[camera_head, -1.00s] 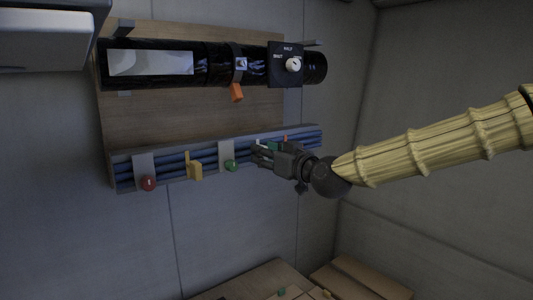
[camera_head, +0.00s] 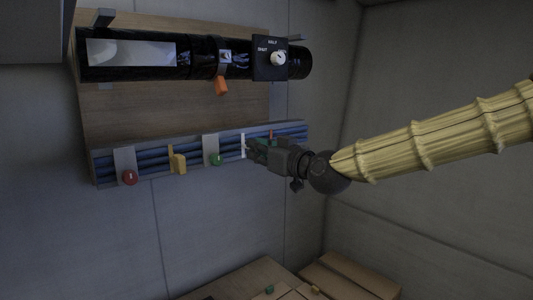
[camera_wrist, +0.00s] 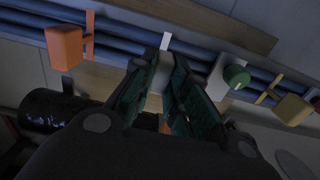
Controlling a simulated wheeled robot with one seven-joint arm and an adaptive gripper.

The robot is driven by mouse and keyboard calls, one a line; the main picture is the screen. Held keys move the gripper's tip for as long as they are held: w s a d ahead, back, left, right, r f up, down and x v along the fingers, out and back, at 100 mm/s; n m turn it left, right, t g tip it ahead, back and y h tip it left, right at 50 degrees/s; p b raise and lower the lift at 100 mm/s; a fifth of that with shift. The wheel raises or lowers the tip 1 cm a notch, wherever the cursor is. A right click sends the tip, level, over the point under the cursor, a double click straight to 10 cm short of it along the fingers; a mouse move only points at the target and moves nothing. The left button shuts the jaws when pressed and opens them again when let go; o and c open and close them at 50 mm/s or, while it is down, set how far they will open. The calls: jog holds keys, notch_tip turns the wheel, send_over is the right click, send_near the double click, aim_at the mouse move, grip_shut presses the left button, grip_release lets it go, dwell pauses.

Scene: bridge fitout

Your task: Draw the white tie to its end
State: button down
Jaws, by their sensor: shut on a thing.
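The white tie (camera_head: 243,146) is a thin white strip across the blue cable bundle, just right of the green knob. My gripper (camera_head: 250,149) is at it, coming from the right. In the wrist view the white strap (camera_wrist: 166,41) crosses the cables above my fingertips (camera_wrist: 158,75). A pale block (camera_wrist: 161,73), apparently the tie's tail or head, sits between the green finger pads, and my gripper is shut on it. Its far side is hidden by the fingers. I cannot tell how tight the strap is.
Along the cable tray (camera_head: 105,168) are a red knob (camera_head: 130,177), a yellow block (camera_head: 179,164) and a green knob (camera_head: 215,160). An orange block (camera_wrist: 65,47) is beside my fingers. A black pipe (camera_head: 200,60) with a dial (camera_head: 278,58) runs above. Boxes (camera_head: 345,277) stand below.

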jog(key=shift+f, duration=0.1)
jog(key=c, duration=1.8)
grip_release()
jog(key=shift+c, duration=0.2)
jog(key=o, duration=0.5)
jog(key=shift+s+d, duration=0.1)
jog(key=shift+d, duration=0.15)
jog(key=shift+c, duration=0.2)
jog(key=shift+a, duration=0.1)
jog(key=shift+a, duration=0.1)
jog(key=v, duration=1.2)
